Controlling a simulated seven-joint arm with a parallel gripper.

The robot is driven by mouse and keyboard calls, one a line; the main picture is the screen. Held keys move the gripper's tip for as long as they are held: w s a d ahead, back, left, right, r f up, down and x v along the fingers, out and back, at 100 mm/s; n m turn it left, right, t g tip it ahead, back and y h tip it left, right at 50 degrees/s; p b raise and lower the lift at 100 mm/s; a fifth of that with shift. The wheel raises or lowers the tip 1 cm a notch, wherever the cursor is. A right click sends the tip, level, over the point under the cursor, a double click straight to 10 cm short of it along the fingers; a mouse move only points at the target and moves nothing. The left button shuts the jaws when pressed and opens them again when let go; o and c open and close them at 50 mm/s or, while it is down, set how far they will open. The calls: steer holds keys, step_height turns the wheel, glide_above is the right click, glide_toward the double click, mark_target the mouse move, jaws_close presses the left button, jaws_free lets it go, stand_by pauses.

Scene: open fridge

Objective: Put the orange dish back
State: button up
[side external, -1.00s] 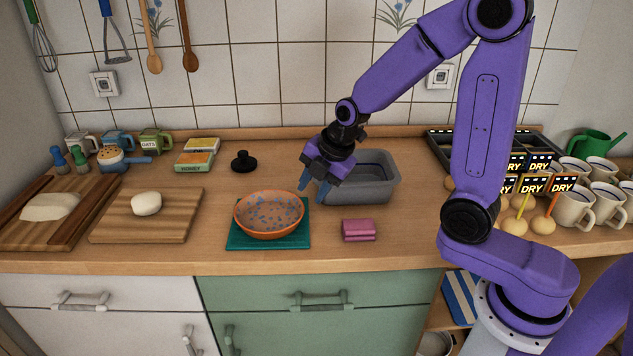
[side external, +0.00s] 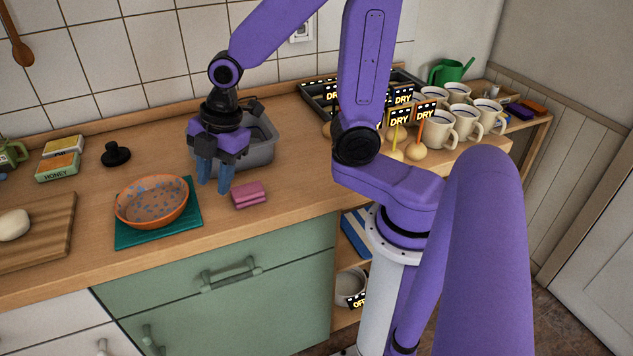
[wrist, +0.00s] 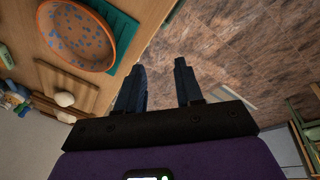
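The orange dish (side external: 155,200), a round bowl with blue specks inside, rests upright on a teal mat (side external: 133,238) on the wooden counter. My gripper (side external: 214,184) hangs just right of the dish, apart from it, with its fingers pointing down. Its two blue fingers are spread with nothing between them. In the wrist view, the dish (wrist: 78,38) shows at the upper left on the teal mat (wrist: 122,28). The open fingers (wrist: 159,67) point toward the floor there, clear of the dish.
A pink sponge (side external: 248,195) lies just right of my fingers, and a grey basin (side external: 262,150) stands behind them. A black knob-shaped item (side external: 115,154) and boxes (side external: 60,158) stand behind the dish. Mugs (side external: 440,127) crowd the right. The counter front edge is clear.

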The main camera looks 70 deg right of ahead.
steer(key=s+d+m+g, duration=0.1)
steer(key=s+m, duration=0.1)
steer(key=s, duration=0.7)
steer(key=s+d+r+m+g+h, duration=0.1)
steer(key=s+d+m, duration=0.1)
steer(key=s, duration=0.7)
steer(key=shift+s+d+m, duration=0.15)
steer(key=shift+s+m, duration=0.2)
steer(key=shift+m, duration=0.25)
